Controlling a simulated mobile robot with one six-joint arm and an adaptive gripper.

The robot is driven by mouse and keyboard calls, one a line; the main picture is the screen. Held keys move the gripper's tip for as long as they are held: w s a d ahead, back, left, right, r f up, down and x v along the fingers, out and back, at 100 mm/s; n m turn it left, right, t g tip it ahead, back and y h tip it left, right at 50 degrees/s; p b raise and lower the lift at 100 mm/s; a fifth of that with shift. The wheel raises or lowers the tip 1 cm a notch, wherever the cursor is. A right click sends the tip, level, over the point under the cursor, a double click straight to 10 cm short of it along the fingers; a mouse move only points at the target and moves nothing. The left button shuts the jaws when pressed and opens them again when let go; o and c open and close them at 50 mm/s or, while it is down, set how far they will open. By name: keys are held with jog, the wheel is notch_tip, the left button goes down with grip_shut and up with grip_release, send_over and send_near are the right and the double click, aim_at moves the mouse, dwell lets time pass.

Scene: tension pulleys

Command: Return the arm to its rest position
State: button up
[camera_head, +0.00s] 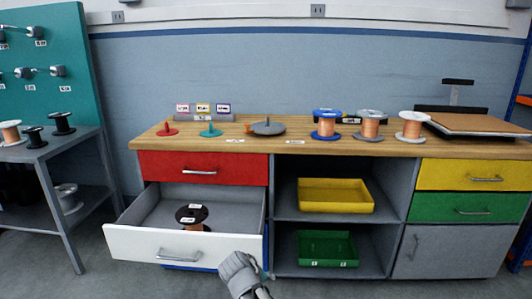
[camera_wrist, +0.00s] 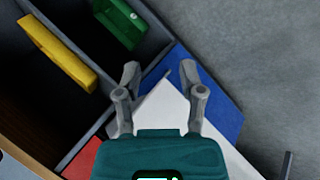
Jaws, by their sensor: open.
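My gripper (camera_wrist: 159,75) is open and empty in the wrist view, its two grey fingers apart. Below it are the white drawer front (camera_wrist: 165,105) and a blue front (camera_wrist: 222,110); contact with either cannot be told. In the head view part of my arm (camera_head: 240,275) shows at the bottom centre, just right of the pulled-out white drawer (camera_head: 130,243). A dark spool (camera_head: 192,217) with a white label lies in that drawer.
The wooden bench top (camera_head: 350,147) carries several spools and coloured posts. A yellow tray (camera_head: 335,196) and a green tray (camera_head: 327,249) sit on open shelves right of the drawer. A grey side table (camera_head: 40,152) stands left. Floor shows between it and the bench.

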jog(key=s+d+r+m+g+y+p, duration=0.3)
jog(key=s+d+p, duration=0.1)
jog(key=d, duration=0.5)
jog(key=s+d+r+m+g+y+p, duration=0.2)
jog(key=s+d+m+p, duration=0.2)
jog(key=d, duration=0.4)
notch_tip(320, 180, up, 37)
jog(key=p, duration=3.7)
jog(key=shift+w+r, duration=0.15)
jog(key=shift+w, duration=0.05)
